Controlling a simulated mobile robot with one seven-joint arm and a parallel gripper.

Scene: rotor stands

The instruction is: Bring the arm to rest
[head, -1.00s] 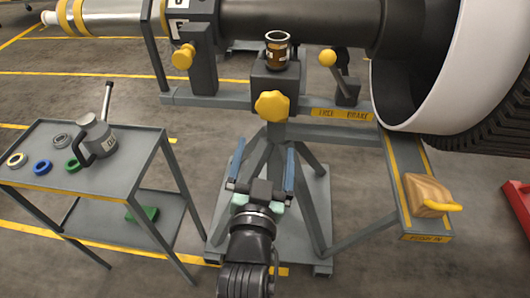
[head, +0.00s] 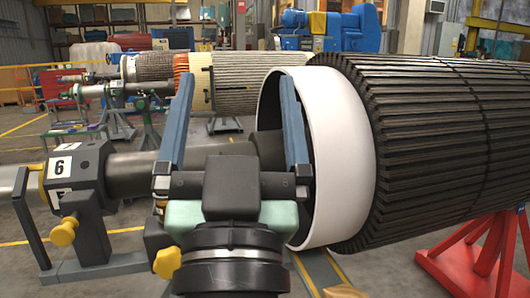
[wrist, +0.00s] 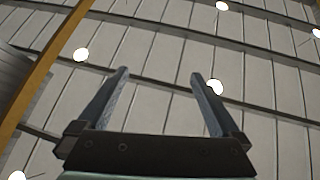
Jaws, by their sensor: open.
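My gripper (head: 232,120) is in the middle of the head view, raised and close to the camera. Its two blue fingers point up and stand wide apart, with nothing between them. In the wrist view my gripper (wrist: 160,85) is also open and empty, with the ceiling and its round lamps behind it. The arm below the wrist is mostly out of view.
A large rotor (head: 440,140) with a white end ring (head: 345,160) fills the right, just behind my gripper. Its dark shaft (head: 135,165) runs left to a stand marked 6 (head: 88,190). A red support (head: 480,255) stands at lower right. More rotors stand farther back.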

